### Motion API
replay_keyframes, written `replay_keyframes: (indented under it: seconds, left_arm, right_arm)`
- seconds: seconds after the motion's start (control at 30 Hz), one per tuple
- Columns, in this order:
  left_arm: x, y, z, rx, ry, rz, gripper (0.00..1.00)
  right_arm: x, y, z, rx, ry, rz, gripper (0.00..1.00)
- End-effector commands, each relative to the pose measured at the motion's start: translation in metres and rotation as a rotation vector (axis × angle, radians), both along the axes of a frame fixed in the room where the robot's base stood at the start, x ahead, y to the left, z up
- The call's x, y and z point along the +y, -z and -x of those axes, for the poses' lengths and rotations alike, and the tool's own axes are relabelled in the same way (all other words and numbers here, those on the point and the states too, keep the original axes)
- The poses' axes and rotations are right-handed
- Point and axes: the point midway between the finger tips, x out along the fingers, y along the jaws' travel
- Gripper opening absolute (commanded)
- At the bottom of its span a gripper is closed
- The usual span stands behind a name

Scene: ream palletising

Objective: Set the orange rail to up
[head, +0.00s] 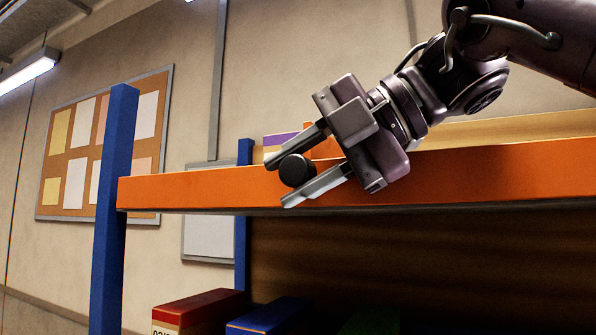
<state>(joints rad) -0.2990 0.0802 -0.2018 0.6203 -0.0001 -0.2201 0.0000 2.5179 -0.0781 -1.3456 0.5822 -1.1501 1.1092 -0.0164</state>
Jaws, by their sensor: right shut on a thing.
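The long orange rail (490,172) runs level across the front of the upper shelf, from the blue post on the left to the right edge of the picture. A round black knob (296,171) shows in front of it. My right gripper (284,180) comes in from the upper right and is shut on the knob, with one finger above it and one below. The gripper hides part of the rail. A small orange piece (322,147) stands above the rail behind the gripper, and how it is joined is hidden. My left gripper is not in view.
A blue post (112,200) stands at the left, with another blue post (242,240) behind. Red (200,306) and blue (270,316) boxes sit below the rail. A purple-topped box (281,138) is on the upper shelf. A pinboard (170,100) hangs on the wall.

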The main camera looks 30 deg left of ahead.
Motion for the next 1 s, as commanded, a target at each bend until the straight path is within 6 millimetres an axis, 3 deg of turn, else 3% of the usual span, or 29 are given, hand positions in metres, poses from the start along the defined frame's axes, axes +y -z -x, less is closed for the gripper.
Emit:
replay_keyframes:
  seconds: [0.07,0.1,0.23,0.57,1.0]
  left_arm:
    - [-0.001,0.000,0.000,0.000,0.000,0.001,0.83]
    - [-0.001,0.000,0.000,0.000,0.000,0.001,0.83]
    - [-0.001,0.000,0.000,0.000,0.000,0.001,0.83]
    - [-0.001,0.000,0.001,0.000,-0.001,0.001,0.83]
    - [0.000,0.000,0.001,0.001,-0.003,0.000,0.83]
  right_arm:
    - [-0.001,-0.001,-0.001,0.006,0.003,-0.002,0.00]
    - [-0.001,-0.001,-0.001,0.006,0.003,-0.002,0.35]
    - [-0.001,-0.001,0.000,0.006,0.003,-0.003,0.52]
    - [-0.003,-0.002,-0.001,0.002,0.002,-0.002,0.53]
    - [-0.061,-0.031,-0.006,0.004,0.004,-0.003,0.53]
